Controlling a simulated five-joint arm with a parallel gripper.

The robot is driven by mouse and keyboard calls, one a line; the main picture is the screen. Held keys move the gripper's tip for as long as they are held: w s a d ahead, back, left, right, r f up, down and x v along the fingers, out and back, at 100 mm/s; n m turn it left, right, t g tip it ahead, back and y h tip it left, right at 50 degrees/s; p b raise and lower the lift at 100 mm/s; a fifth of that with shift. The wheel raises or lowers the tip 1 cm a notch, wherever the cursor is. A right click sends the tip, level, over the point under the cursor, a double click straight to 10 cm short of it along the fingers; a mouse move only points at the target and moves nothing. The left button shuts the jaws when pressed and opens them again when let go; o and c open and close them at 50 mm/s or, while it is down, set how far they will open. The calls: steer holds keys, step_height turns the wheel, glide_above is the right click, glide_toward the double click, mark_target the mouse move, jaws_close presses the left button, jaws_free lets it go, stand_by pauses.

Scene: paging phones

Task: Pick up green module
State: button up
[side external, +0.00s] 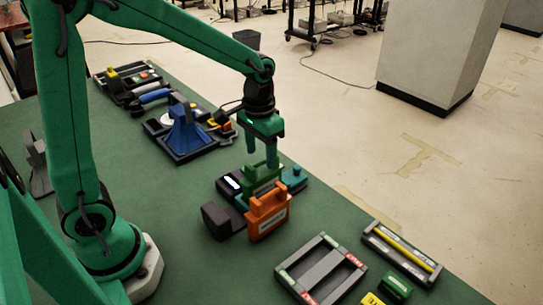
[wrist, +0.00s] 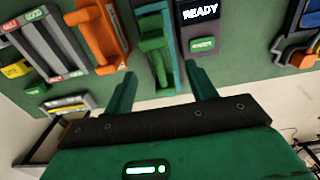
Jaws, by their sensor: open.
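The green module (side external: 262,179) stands upright in a dark base with a small lit screen (side external: 232,182), between the screen side and a teal part (side external: 293,178). In the wrist view the green module (wrist: 155,60) has a raised handle and lies between and beyond my two fingertips. My gripper (side external: 262,158) points down just above the module, its fingers spread and empty. In the wrist view, my gripper (wrist: 160,72) has one finger on each side of the module's line. I cannot tell whether the fingers touch it. The module's lower part is hidden behind the orange module.
An orange module (side external: 268,215) stands close in front of the green one. A dark block (side external: 222,219) lies beside it. A grey tray (side external: 322,268) and a rack with a yellow bar (side external: 402,249) are at the right. A blue device (side external: 186,130) stands behind. Green mat shows between them.

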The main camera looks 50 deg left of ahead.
mark_target(262, 173)
steer(key=shift+w+f, duration=0.15)
steer(key=shift+f, duration=4)
jaws_close()
